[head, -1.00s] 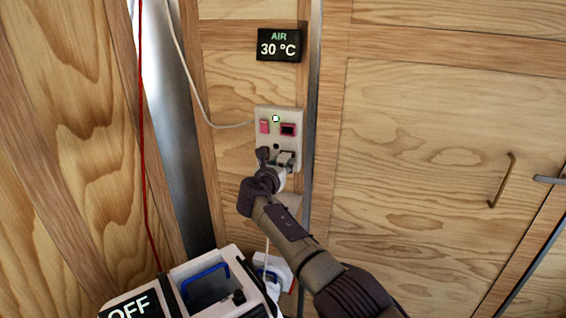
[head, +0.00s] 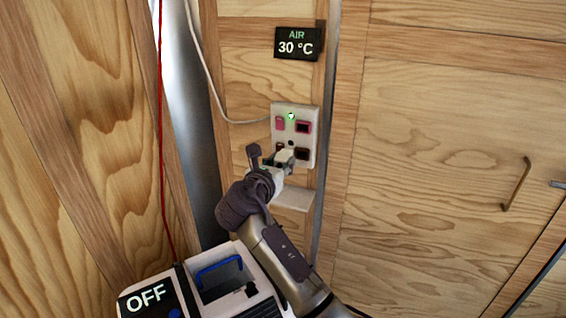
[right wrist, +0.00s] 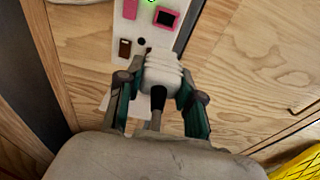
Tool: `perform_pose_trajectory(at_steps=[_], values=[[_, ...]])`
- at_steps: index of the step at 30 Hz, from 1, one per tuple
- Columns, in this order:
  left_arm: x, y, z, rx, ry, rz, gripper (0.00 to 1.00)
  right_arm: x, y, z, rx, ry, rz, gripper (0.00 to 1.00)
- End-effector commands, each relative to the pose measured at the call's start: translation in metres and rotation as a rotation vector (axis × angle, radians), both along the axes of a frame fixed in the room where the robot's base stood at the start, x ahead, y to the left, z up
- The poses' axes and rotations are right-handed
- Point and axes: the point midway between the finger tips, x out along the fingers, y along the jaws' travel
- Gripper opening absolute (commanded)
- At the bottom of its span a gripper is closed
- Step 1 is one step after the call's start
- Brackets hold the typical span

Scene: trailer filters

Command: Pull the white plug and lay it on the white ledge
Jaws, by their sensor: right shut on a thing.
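The white plug (head: 285,156) is between the fingers of my right gripper (head: 272,161), in front of the lower half of the white socket panel (head: 309,133). A dark socket shows uncovered beside it, and the plug looks drawn off the panel face. In the right wrist view the ribbed white plug (right wrist: 163,70) has a dark tail toward me, and the green-lined fingers of my right gripper (right wrist: 156,98) are closed on both its sides. The white ledge (head: 294,198) juts from the wall just below the panel and looks bare. My left gripper is out of view.
A black display (head: 298,43) reading AIR 30 °C is above the panel. A white box (head: 268,291) with a blue handle and an OFF sign (head: 146,296) stands below. A red cord (head: 161,120) and a white cable (head: 205,65) run down at the left.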

Motion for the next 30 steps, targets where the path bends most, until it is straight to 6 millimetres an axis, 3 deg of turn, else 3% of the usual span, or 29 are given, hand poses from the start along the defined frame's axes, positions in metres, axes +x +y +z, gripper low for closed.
perform_pose_trajectory(at_steps=[8, 30], values=[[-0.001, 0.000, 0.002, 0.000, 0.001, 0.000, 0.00, -0.001, 0.001, 0.001, 0.000, 0.000, 0.000, 0.00], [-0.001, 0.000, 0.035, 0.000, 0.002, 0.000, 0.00, -0.036, 0.015, -0.003, 0.000, 0.000, 0.000, 0.00]])
